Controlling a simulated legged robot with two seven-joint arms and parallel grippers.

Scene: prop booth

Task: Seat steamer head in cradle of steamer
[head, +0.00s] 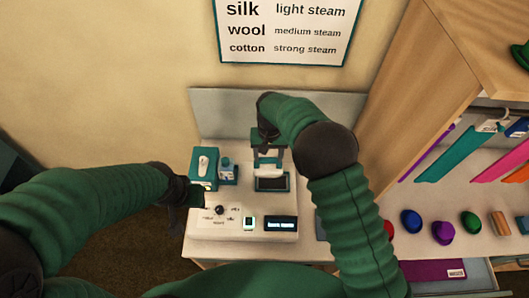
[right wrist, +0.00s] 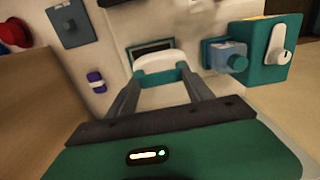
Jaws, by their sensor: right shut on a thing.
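The white steamer head (right wrist: 160,66) is between the fingertips of my right gripper (right wrist: 158,82), which is shut on it. In the head view the right gripper (head: 268,160) points down just behind the cradle, and the head is mostly hidden by the hand. The cradle (head: 271,183) is a teal-framed dark recess on the white steamer (head: 230,224); it also shows just beyond the head in the right wrist view (right wrist: 150,46). I cannot tell whether head and cradle touch. My left gripper (head: 184,190) is dark and low at the steamer's left side; its jaws are unclear.
A teal box with a white lever (head: 203,164) and a small clear bottle (head: 227,172) stand left of the cradle. Coloured caps (head: 442,232) lie on the counter to the right, beside a wooden cabinet (head: 415,80). A fabric sign (head: 287,28) hangs behind.

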